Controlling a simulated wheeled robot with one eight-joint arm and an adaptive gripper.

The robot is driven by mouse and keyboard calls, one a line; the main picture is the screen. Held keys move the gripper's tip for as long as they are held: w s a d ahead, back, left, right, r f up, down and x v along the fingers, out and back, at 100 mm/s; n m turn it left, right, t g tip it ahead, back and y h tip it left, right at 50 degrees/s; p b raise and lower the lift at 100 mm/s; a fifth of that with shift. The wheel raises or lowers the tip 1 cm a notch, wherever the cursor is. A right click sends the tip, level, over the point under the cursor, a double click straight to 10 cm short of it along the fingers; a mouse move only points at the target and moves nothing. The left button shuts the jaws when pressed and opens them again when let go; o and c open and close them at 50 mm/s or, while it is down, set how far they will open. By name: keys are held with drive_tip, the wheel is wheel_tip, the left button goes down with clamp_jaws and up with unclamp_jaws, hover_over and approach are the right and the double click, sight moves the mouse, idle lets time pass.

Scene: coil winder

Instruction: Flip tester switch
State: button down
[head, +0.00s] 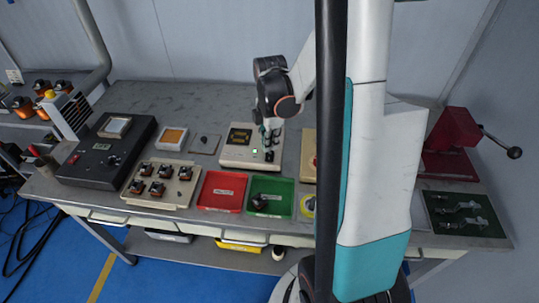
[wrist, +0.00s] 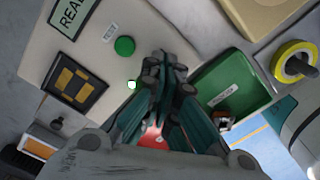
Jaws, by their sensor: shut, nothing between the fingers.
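The tester is a cream box (head: 233,158) on the bench, with a dark panel and a small green-lit spot on top. In the wrist view the tester top (wrist: 100,45) shows a dark panel with tan pads (wrist: 75,88), a green round button (wrist: 124,46), a small bright white spot and a display partly reading "REA". My gripper (head: 269,142) is over the tester's right side. In the wrist view its teal fingers (wrist: 165,68) are shut and empty, close above the tester. They hide the surface behind them, and I cannot make out the switch or any contact.
A red tray (head: 206,205) and a green tray (head: 285,209) holding a dark part stand in front of the tester. A fixture with several parts (head: 134,199) and a black instrument (head: 75,170) are left. A red hand press (head: 445,150) is right. The bench behind the tester is clear.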

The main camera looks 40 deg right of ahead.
sight(270, 153)
drive_tip(key=shift+f+b, duration=0.9)
drive_tip(key=shift+f, duration=0.2)
idle(1.1)
drive_tip(key=shift+r, duration=0.1)
drive_tip(key=shift+r+p, duration=2.6)
drive_tip(key=shift+r, duration=0.9)
